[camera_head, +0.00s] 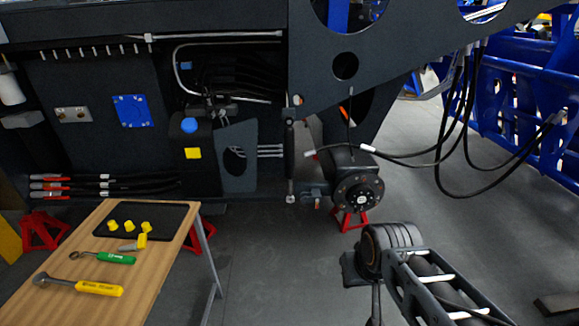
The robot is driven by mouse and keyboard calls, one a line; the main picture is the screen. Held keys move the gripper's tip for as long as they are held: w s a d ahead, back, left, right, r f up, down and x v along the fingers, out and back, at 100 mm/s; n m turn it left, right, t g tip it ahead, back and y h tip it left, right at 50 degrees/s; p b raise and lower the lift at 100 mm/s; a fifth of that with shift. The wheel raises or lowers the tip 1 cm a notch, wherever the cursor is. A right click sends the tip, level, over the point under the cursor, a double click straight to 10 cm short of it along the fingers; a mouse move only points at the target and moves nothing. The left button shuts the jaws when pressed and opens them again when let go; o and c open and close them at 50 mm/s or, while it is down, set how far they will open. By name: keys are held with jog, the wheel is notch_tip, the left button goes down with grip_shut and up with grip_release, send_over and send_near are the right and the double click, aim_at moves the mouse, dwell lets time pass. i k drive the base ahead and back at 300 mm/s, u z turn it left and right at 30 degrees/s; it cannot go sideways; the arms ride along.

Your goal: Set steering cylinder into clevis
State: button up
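A slim dark cylinder with a bright rod, which looks like the steering cylinder (290,155), hangs nearly upright at the left of the axle. Its lower rod end is beside a small grey bracket (314,192) at the axle, which may be the clevis. I cannot tell whether they touch or whether the rod end is inside it. The end of my arm, with my gripper (358,270), is at the lower right, in front of and below the wheel hub (359,194), apart from the cylinder. I cannot make out the fingers or anything held.
A wooden table (55,265) at the lower left bears a black tray (105,231) with yellow pieces, plus green-handled and yellow-handled tools. Red stands (350,220) are under the chassis. Black hoses (440,180) hang at the right. Floor between table and arm is clear.

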aim_at(288, 130)
jog(key=u, duration=0.3)
jog(key=i, duration=2)
jog(key=u, duration=0.1)
